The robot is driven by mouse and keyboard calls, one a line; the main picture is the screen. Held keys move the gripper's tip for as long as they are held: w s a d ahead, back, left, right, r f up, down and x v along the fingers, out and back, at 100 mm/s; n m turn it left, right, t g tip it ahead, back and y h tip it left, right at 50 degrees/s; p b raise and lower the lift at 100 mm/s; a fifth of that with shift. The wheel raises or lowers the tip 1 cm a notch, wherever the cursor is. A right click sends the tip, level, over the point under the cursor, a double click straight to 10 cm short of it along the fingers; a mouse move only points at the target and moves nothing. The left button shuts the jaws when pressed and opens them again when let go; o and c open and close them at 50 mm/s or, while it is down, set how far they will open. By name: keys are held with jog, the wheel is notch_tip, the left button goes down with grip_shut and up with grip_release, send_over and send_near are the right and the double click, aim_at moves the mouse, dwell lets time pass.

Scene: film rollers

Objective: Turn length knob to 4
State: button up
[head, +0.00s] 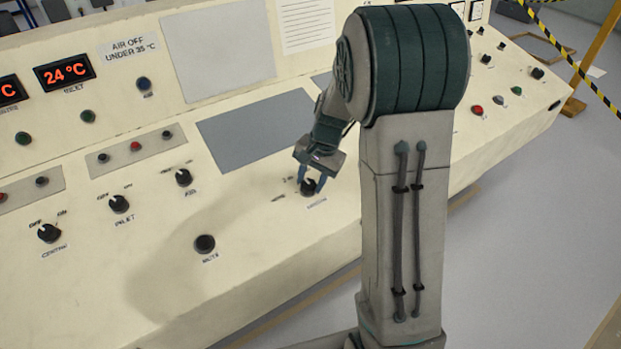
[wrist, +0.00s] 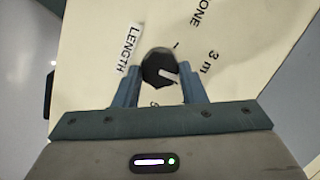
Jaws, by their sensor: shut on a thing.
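The length knob (wrist: 155,66) is a round black knob with a white pointer mark, on the cream panel. A "LENGTH" label (wrist: 129,47) lies beside it in the wrist view. Other scale marks are partly hidden by the fingers and cannot be read fully. My gripper (wrist: 157,82) is shut on the knob, one blue finger on each side. In the head view, my gripper (head: 312,174) reaches down onto the same knob (head: 308,188) near the panel's front edge.
A black knob (head: 205,243) stands left of the gripper. Several switch knobs, including one marked inlet (head: 119,204), line the left side. A grey plate (head: 255,132) lies behind the gripper. Red and green buttons (head: 477,110) sit on the right section, past my arm.

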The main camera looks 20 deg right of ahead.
jog(key=m+t, duration=0.1)
jog(key=m, duration=0.4)
jog(key=shift+s+d+y, duration=0.1)
jog(key=shift+s+y, duration=0.05)
jog(key=shift+y, duration=0.15)
jog(key=shift+m, duration=0.3)
jog(key=o, duration=1)
jog(key=v, duration=1.3)
jog(key=shift+d+r+p, duration=0.2)
jog(key=shift+r+p, duration=0.1)
jog(key=shift+r, duration=0.05)
jog(key=shift+s, duration=0.1)
